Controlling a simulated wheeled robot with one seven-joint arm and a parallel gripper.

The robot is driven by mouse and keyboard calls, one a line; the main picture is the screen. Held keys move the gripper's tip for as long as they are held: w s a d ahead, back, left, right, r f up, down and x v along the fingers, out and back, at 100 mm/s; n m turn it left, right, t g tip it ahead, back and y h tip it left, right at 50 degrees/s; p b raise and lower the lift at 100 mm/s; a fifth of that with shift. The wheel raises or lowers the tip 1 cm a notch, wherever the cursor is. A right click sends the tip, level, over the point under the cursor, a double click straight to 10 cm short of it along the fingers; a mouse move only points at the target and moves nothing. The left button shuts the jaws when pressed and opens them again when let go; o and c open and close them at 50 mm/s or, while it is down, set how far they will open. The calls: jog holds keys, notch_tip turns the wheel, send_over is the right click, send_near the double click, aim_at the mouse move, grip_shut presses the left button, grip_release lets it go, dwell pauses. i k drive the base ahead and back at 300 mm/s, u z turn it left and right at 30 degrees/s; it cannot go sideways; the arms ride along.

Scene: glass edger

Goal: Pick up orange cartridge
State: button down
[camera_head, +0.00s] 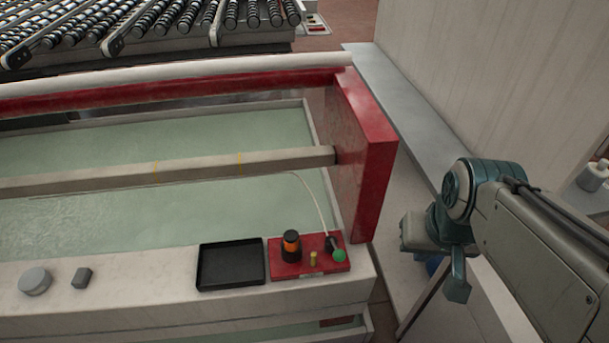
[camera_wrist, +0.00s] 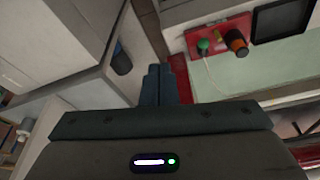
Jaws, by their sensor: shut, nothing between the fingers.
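The orange cartridge (camera_head: 291,245) is a short cylinder with a dark top and an orange band. It stands upright on a red plate (camera_head: 275,266) at the front right of the machine's ledge. It also shows in the wrist view (camera_wrist: 236,42), at the upper right. My gripper (camera_wrist: 165,72) is shut and empty in the wrist view, with its fingers side by side. In the head view my gripper (camera_head: 457,288) hangs to the right of the machine, beyond the ledge's end and well apart from the cartridge.
A green knob (camera_head: 338,255) with a pale cable and a small yellow peg (camera_head: 313,258) share the red plate. A black tray (camera_head: 231,280) lies left of it. A red end wall (camera_head: 368,165) rises behind. A grey disc (camera_head: 35,281) and dark block (camera_head: 82,277) sit farther left.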

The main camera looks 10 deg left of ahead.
aim_at(291, 239)
jog(key=u, duration=0.45)
jog(key=k, duration=0.55)
jog(key=u, duration=0.85)
jog(key=i, duration=1)
jog(key=z, duration=0.75)
